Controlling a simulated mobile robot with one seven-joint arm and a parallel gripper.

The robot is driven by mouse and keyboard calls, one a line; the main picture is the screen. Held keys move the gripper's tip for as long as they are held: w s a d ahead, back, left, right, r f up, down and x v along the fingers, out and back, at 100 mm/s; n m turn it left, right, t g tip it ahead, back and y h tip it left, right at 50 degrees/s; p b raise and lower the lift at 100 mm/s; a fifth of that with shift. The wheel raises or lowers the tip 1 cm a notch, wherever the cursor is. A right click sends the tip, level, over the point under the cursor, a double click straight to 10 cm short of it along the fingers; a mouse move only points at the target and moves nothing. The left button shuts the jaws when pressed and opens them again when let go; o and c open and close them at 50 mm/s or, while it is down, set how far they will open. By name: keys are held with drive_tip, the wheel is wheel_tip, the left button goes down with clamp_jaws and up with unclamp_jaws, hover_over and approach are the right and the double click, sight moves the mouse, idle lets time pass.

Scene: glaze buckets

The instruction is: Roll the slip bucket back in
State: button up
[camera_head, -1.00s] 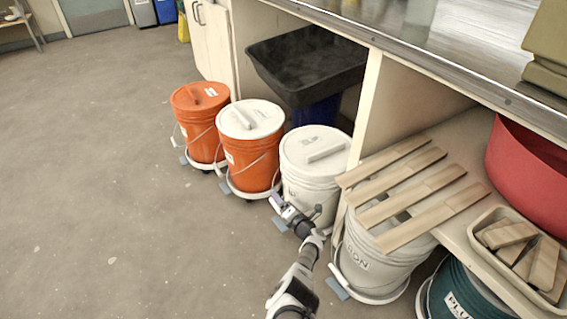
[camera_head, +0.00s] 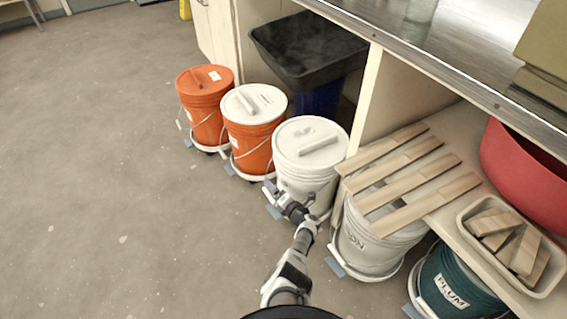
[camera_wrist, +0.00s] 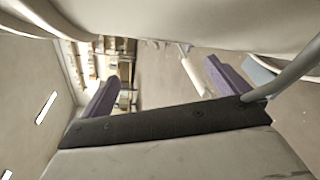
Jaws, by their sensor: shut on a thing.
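A white bucket (camera_head: 303,185) with a white lid and a bar grip on top stands on a low wheeled base in front of the counter opening. Its label does not show. My gripper (camera_head: 269,188) is low at its front left side, close to the floor. In the wrist view the two purple fingers (camera_wrist: 165,88) stand apart, with a pale rod (camera_wrist: 193,75) between them. My gripper is shut on what looks like the white bucket's handle; the contact itself is not clear.
Two orange buckets (camera_head: 204,109) (camera_head: 252,152) stand to the left. A labelled pale bucket (camera_head: 375,247) under wooden slats (camera_head: 418,207) and a teal bucket (camera_head: 452,283) stand to the right. A black bin (camera_head: 308,50) and a divider panel (camera_head: 368,95) are behind. Open floor (camera_head: 110,190) lies left.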

drive_tip(key=shift+s+d+r+t+p, duration=0.15)
drive_tip(key=shift+s+d+r+p, duration=0.15)
drive_tip(key=shift+d+r+p, duration=0.2)
drive_tip(key=shift+s+d+r+t+p, duration=0.15)
drive_tip(key=shift+s+d+r+p, duration=0.1)
drive_tip(key=shift+d+r+p, duration=0.25)
drive_tip(key=shift+p+v, duration=0.5)
drive_tip(key=shift+v, duration=0.55)
drive_tip(key=c, duration=0.5)
drive_tip(key=shift+s+d+f+p, duration=0.15)
drive_tip(key=shift+s+d+p, duration=0.55)
drive_tip(key=shift+s, duration=0.2)
drive_tip(key=c, duration=0.4)
drive_tip(key=shift+s+a+f+p+v, duration=0.1)
drive_tip(key=shift+f+p+v, duration=0.35)
drive_tip(key=shift+v, duration=0.95)
drive_tip(key=shift+s+a+f+p+v, duration=0.15)
drive_tip(key=shift+p+v, duration=0.6)
drive_tip(key=shift+v, duration=0.7)
drive_tip(key=shift+s+f+p+v, duration=0.1)
drive_tip(key=shift+f+p+v, duration=0.4)
drive_tip(key=shift+v, duration=0.9)
drive_tip(key=shift+c, duration=0.2)
drive_tip(key=shift+r, duration=0.15)
